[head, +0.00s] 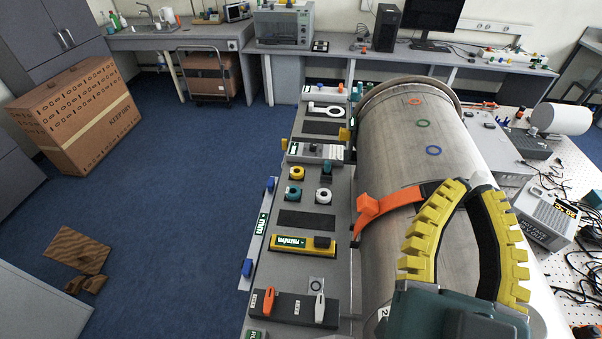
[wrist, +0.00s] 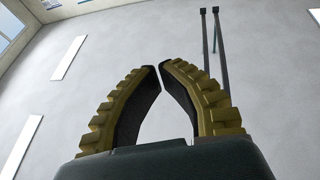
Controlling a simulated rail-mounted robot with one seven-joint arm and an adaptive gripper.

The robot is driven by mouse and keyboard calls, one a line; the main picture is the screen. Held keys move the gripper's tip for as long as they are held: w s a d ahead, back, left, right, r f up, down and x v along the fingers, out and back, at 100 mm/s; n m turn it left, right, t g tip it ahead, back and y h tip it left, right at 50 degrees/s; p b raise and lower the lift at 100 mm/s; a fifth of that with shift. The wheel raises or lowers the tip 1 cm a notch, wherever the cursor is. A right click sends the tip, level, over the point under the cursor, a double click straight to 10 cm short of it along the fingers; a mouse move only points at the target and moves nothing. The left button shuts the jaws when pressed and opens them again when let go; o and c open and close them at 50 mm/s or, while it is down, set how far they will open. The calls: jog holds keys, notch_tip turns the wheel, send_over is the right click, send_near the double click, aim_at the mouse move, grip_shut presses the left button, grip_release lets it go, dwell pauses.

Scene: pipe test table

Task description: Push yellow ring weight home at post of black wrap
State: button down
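The yellow ring weight (head: 297,172) sits on a small dark square holder in the strip of fixtures left of the big metal pipe (head: 395,130). A black wrap (head: 430,190) shows on the pipe beside an orange strap with a raised orange piece (head: 370,207). Much of the wrap is hidden behind my gripper, and I cannot make out its post. My gripper (head: 470,186) is in front of the pipe, well right of the yellow ring. In the wrist view my gripper (wrist: 159,68) points toward the ceiling. Its curved fingertips nearly meet, with nothing between them.
A teal ring (head: 293,194) and a white ring (head: 324,196) sit near the yellow one. A dark tool block (head: 295,307) lies at the front. A printed box (head: 548,215) and cables crowd the right. Open blue floor (head: 205,200) lies left.

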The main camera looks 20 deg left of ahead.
dwell(0.4)
jog(key=shift+c, duration=1.2)
grip_release()
